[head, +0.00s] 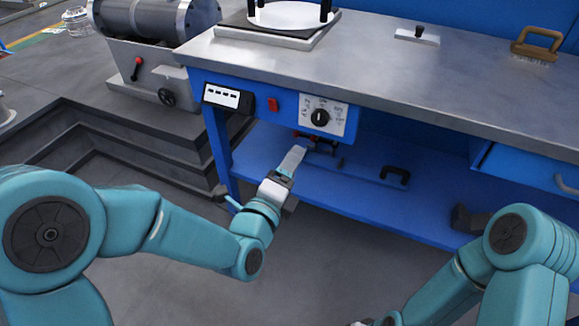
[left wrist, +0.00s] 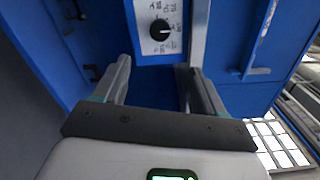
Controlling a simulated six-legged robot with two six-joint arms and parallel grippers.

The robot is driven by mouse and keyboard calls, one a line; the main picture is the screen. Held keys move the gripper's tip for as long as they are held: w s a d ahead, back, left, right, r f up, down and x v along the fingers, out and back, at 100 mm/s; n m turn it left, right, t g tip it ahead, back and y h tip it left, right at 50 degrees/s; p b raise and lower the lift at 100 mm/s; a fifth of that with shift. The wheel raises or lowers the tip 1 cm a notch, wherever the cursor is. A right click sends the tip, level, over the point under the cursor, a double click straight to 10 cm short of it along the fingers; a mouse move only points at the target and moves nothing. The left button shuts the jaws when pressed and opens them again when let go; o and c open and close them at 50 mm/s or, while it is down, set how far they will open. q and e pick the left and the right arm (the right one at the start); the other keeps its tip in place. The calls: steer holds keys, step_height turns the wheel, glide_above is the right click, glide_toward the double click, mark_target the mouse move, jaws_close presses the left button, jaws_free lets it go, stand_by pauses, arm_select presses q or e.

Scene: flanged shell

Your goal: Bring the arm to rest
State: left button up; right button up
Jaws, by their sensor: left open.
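My left gripper (head: 298,154) reaches toward the blue workbench (head: 262,176), just below and left of its dial panel in the head view. In the left wrist view, the two fingers of the left gripper (left wrist: 155,72) stand apart with nothing between them. The dial panel (head: 322,114) has a black round knob; the knob (left wrist: 160,27) also shows beyond the fingertips in the left wrist view. I cannot tell any contact with the bench. My right arm (head: 530,250) is bent at the lower right, and its gripper is not clearly visible.
A red switch (head: 273,104) and a white socket strip (head: 222,97) are on the bench front. A black handle (head: 395,175) is on the lower shelf. A wooden-handled brush (head: 537,45) lies on top. A grey machine (head: 150,75) stands left. Open floor lies before the bench.

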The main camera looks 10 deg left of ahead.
arm_select(q)
steer(key=shift+a, duration=0.1)
stand_by(0.3)
steer(key=s+a+f+n+g+y, duration=0.1)
steer(key=s+a+f+n+g, duration=0.15)
steer(key=f, duration=0.55)
steer(key=s+a+f+n+g+y, duration=0.15)
steer(key=a+f, duration=0.25)
steer(key=f, duration=0.4)
steer(key=s+a+f+n+g+y, duration=0.1)
steer(key=a+f+n+g, duration=0.15)
steer(key=f, duration=0.55)
steer(key=s+f+n+g+h, duration=0.1)
steer(key=s+f+n+g, duration=0.7)
steer(key=s+f+n, duration=0.5)
steer(key=s+d+r+n+g, duration=0.2)
steer(key=s+n, duration=0.4)
steer(key=n, duration=0.1)
step_height(320, 180, up, 28)
steer(key=p, duration=2.9)
steer(key=shift+r+h, duration=0.2)
steer(key=shift+h, duration=0.25)
steer(key=shift+w+d+f, duration=0.1)
